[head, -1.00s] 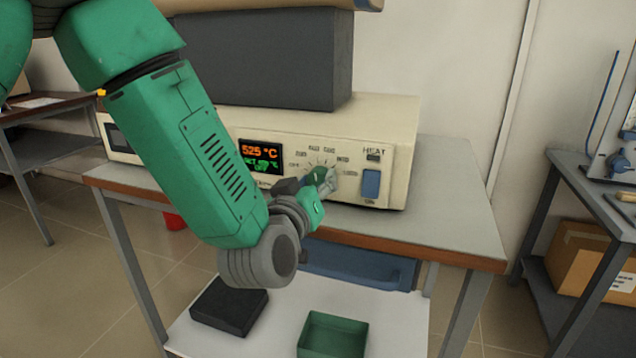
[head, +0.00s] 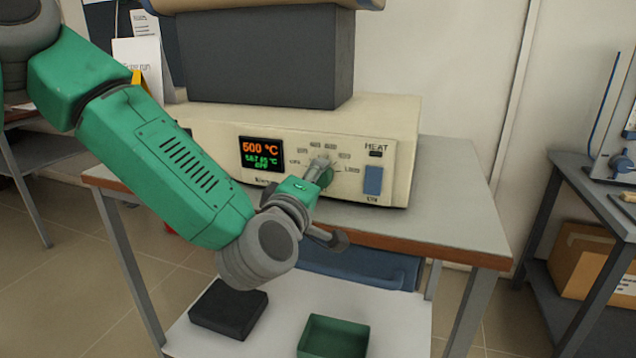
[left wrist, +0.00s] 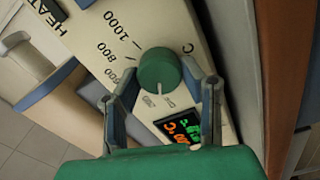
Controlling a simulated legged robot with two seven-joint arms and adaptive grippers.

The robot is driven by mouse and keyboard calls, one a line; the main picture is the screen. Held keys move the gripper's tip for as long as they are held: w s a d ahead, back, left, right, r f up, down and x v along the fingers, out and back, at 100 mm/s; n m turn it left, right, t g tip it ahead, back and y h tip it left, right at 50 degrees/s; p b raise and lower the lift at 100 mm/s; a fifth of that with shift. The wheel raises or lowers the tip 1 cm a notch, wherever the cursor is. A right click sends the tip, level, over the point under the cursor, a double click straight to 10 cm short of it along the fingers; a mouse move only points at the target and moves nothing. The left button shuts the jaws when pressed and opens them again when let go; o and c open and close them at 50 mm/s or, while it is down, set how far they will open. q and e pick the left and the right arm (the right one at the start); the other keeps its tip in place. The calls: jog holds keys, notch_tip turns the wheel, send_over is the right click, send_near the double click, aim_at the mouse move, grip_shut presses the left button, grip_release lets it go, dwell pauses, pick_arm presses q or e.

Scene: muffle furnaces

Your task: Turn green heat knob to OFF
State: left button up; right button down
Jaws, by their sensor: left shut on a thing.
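The green heat knob (head: 326,178) is on the front panel of the cream furnace (head: 400,130), ringed by a dial scale. In the left wrist view the round knob (left wrist: 158,68) is between the fingers of my left gripper (left wrist: 165,80), which is shut on it. The labels 800 and 1000 show beside it there. In the head view my left gripper (head: 320,168) reaches the dial from the lower left and partly covers the knob. The display (head: 261,155) reads 500 °C in orange, with small green text below. My right gripper is out of view.
A blue switch (head: 373,181) sits right of the dial under the HEAT label. The furnace stands on a grey table (head: 450,200) with a brown front edge. A black block (head: 229,308) and a green tray (head: 333,338) are on the shelf below.

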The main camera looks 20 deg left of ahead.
pick_arm(q)
jog(key=shift+a+f+n, duration=0.1)
jog(key=shift+n, duration=1.2)
jog(key=shift+b, duration=0.3)
jog(key=o, duration=1.1)
jog(key=shift+f, duration=0.1)
jog(key=shift+o, duration=0.2)
jog(key=s, duration=0.7)
jog(key=shift+s+a, duration=0.15)
jog(key=shift+a, duration=0.05)
